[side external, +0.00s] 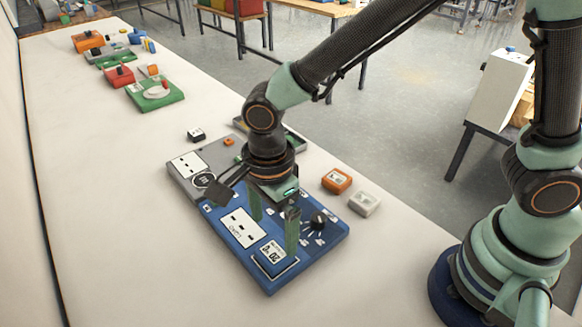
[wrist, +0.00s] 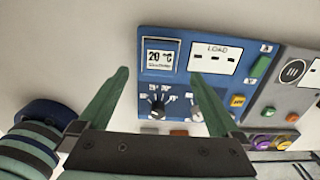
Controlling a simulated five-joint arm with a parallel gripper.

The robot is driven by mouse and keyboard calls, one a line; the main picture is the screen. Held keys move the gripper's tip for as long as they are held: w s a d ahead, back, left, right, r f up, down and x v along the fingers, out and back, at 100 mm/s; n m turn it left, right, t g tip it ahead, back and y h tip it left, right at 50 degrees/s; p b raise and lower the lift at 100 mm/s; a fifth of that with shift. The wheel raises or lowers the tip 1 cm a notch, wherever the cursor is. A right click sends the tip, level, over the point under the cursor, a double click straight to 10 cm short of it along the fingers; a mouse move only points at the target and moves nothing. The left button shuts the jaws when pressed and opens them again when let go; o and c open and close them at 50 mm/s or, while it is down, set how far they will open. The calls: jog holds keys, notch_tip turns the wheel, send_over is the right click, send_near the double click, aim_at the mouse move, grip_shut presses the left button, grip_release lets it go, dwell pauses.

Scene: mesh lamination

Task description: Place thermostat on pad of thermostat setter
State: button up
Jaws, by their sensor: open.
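The thermostat, a small block with a white "20 °C" display (side external: 270,252), sits in a white-outlined square at the near end of the blue setter board (side external: 325,246). It also shows in the wrist view (wrist: 160,57), upper middle. I cannot tell whether it is seated flat on its pad. My gripper (side external: 273,215) is open and empty above the blue board, with its green fingers spread apart between the LOAD panel (side external: 242,227) and the black dial (side external: 318,220). In the wrist view my gripper's fingertips (wrist: 159,74) flank the thermostat from below. A finger partly hides the board.
A grey board (side external: 186,166) adjoins the blue one. An orange block (side external: 337,180) and a white block (side external: 364,203) stand beside the boards on the white table (side external: 130,245). A small black block (side external: 196,134) lies behind. Green trays (side external: 155,94) stand further back. The left-hand tabletop is clear.

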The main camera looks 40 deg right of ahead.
aim_at(274, 251)
notch_tip(274, 251, up, 6)
jog(key=d+r+n+t, duration=0.2)
jog(key=d+r+n, duration=0.2)
jog(key=d+n, duration=0.5)
jog(key=d+r+n+t, duration=0.3)
jog(key=d+r+n, duration=0.2)
jog(key=d+n, duration=0.4)
jog(key=d, duration=0.5)
jog(key=shift+s+d+t, duration=0.2)
jog(key=shift+s+t, duration=0.1)
jog(key=shift+s, duration=0.05)
